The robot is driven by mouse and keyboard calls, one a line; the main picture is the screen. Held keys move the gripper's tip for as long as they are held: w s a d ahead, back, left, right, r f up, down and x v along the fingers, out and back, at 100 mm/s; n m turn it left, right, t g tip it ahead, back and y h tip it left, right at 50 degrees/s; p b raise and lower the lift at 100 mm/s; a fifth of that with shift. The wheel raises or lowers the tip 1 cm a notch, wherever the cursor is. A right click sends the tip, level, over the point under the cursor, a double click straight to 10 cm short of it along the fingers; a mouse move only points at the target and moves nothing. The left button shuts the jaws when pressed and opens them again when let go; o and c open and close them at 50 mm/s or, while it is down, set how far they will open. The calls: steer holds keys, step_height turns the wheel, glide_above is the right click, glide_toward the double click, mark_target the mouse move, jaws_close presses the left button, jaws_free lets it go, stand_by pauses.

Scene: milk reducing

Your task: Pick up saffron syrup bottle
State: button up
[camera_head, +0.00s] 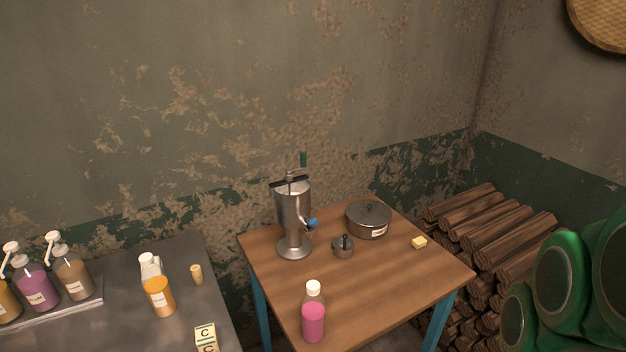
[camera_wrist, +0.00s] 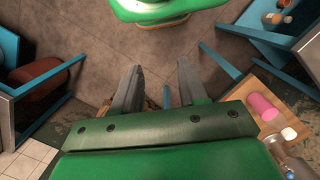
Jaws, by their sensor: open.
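An orange bottle (camera_head: 160,298) with a white cap stands on the grey table at the lower left of the head view. A yellow pump bottle (camera_head: 8,303) stands at the far left edge, partly cut off. The labels are too small to read, so I cannot tell which is the saffron syrup. My gripper (camera_wrist: 158,83) is open and empty in the wrist view, its two dark fingers apart above the floor. It does not show in the head view and is clear of these bottles.
A purple pump bottle (camera_head: 38,289) and a brown one (camera_head: 75,280) share a tray (camera_head: 62,315).

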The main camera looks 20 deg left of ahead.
steer(key=shift+o, duration=0.4)
steer(key=o, duration=0.8)
steer(key=shift+o, duration=0.2)
